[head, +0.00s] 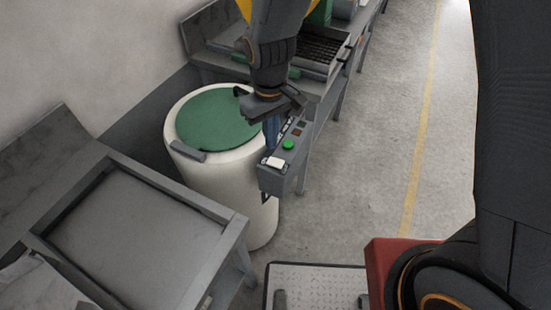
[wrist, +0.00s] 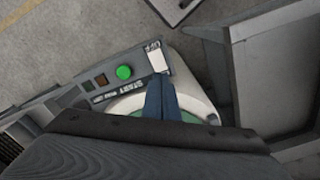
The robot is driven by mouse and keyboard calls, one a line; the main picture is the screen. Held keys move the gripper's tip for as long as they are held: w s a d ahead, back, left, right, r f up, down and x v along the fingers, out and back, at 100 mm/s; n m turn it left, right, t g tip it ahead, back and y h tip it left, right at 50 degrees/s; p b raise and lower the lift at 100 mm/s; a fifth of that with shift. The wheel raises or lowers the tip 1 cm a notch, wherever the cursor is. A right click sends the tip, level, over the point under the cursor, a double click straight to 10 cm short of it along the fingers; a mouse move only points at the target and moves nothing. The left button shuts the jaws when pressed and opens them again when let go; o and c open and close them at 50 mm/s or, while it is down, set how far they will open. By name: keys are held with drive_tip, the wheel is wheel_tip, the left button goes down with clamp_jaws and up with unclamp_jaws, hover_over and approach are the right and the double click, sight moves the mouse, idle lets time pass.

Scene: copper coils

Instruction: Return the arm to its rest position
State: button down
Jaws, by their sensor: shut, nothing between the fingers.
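My arm reaches down from the top middle of the head view. My gripper (head: 270,135) is shut and empty, its fingers together and pointing down beside the control box (head: 272,182). In the wrist view the blue fingers of my gripper (wrist: 160,92) lie side by side, with their tips just below the white switch (wrist: 157,60). I cannot tell if they touch the box. The box also carries a green button (wrist: 124,72), which shows in the head view too (head: 288,144).
A white drum (head: 240,215) with a green lid (head: 210,118) stands behind the box and partly under my gripper. A grey metal table (head: 130,235) is at the lower left. A bench with a rack (head: 318,52) runs behind. The floor (head: 385,130) on the right is open.

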drive_tip(key=shift+r, duration=0.5)
drive_tip(key=s+d+m+b, duration=0.1)
drive_tip(key=d+m+b, duration=0.2)
drive_tip(key=d, duration=0.9)
drive_tip(key=s+d+r+m+t+b, duration=0.1)
drive_tip(key=d+m+b, duration=0.3)
drive_tip(key=d, duration=0.8)
drive_tip(key=shift+s+r, duration=0.15)
drive_tip(key=shift+s, duration=0.1)
